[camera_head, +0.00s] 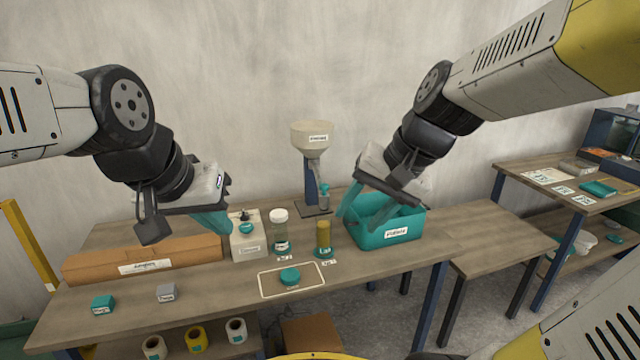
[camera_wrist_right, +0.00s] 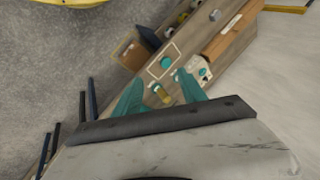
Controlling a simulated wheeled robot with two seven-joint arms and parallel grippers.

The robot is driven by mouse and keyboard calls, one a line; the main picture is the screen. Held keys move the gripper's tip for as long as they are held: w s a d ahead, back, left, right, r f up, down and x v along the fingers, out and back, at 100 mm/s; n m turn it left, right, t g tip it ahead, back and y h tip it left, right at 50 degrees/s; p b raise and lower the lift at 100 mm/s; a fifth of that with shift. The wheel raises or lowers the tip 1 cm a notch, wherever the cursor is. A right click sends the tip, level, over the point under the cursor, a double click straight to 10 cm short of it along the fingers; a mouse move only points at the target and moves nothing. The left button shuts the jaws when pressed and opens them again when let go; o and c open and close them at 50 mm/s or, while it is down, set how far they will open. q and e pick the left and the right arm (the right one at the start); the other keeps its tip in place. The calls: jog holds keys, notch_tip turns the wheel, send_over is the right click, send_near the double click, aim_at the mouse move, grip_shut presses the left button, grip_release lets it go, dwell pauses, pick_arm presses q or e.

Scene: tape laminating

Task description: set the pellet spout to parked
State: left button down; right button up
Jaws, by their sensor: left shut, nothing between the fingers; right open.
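A cream pellet hopper (camera_head: 312,137) with a white label stands on a dark blue post at the back of the table. Its spout (camera_head: 324,190), with a teal part on top, hangs below the funnel over a dark base plate. My left gripper (camera_head: 222,230) is shut and empty, left of the white box. The spout's exact setting cannot be told.
A teal bin (camera_head: 392,240) sits right of the hopper. A white box with a teal button (camera_head: 249,250), a white-capped jar (camera_head: 280,240) and an amber jar (camera_head: 324,235) stand left of it. A teal puck (camera_head: 290,275) lies on a framed mat. A long cardboard box (camera_head: 140,257) lies left.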

jog(key=w+a+f+m+g+y, duration=0.2)
jog(key=w+a+f+m+y, duration=0.25)
jog(key=w, duration=0.35)
jog(key=m+t+y, duration=0.5)
jog(key=m+t, duration=0.5)
jog(key=m, duration=0.9)
send_near(328, 188)
jog(key=x, duration=0.4)
jog(key=shift+w+r, duration=0.1)
jog(key=shift+w, duration=0.1)
jog(key=x, duration=0.7)
jog(key=shift+a, duration=0.15)
grip_shut()
